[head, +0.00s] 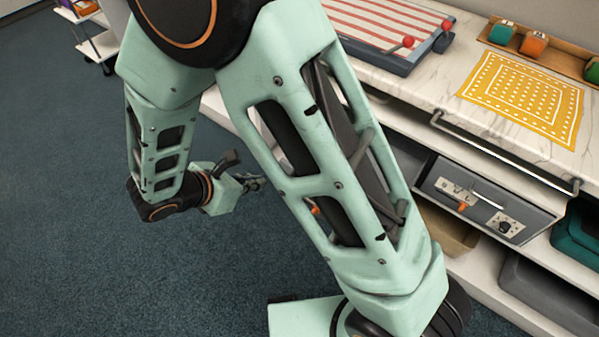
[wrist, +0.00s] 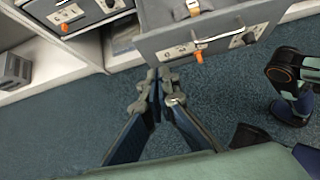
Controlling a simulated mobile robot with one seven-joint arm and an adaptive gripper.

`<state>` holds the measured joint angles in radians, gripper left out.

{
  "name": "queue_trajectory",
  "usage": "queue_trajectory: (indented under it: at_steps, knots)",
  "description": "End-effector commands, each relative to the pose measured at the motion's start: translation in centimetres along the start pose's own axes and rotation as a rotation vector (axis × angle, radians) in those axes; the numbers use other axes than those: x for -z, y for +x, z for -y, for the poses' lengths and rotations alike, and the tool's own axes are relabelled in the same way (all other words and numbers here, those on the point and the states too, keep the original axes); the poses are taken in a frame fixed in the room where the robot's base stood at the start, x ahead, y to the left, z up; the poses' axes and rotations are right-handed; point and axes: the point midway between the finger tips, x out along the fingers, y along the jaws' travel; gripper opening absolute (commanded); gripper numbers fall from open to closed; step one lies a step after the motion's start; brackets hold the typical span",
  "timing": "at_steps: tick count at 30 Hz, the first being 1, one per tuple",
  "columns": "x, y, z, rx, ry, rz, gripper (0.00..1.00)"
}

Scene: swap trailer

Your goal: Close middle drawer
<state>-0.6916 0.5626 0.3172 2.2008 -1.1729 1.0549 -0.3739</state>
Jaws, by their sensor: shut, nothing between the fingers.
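A grey drawer (wrist: 160,44) is pulled out in the wrist view, with a bar handle, an orange latch and a dial on its front. A strapped item lies inside it. I take it for the middle drawer; in the head view my arm hides it. My gripper (wrist: 158,82) is shut and empty, its fingertips in front of the lower left part of that drawer front. I cannot tell whether they touch it. In the head view, my gripper (head: 252,183) shows small beside my arm, over the floor.
A similar grey drawer unit (head: 483,203) sits in the cabinet; one also shows at upper left of the wrist view (wrist: 80,14). The counter holds a yellow cloth (head: 525,97) and a striped board (head: 385,30). A rail (head: 500,155) runs along its edge. Blue floor (head: 60,200) is clear.

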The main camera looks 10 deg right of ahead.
Motion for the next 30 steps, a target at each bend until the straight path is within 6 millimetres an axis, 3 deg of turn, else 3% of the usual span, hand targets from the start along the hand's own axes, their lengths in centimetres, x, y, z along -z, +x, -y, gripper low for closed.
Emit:
queue_trajectory:
  at_steps: [8,20,30]
  knots:
    - [0.8,1.8,0.8,0.01,-0.05,0.008,0.0]
    - [0.9,10.1,0.9,0.01,-0.046,0.006,0.0]
    - [-2.0,12.7,0.6,0.006,-0.045,0.006,0.0]
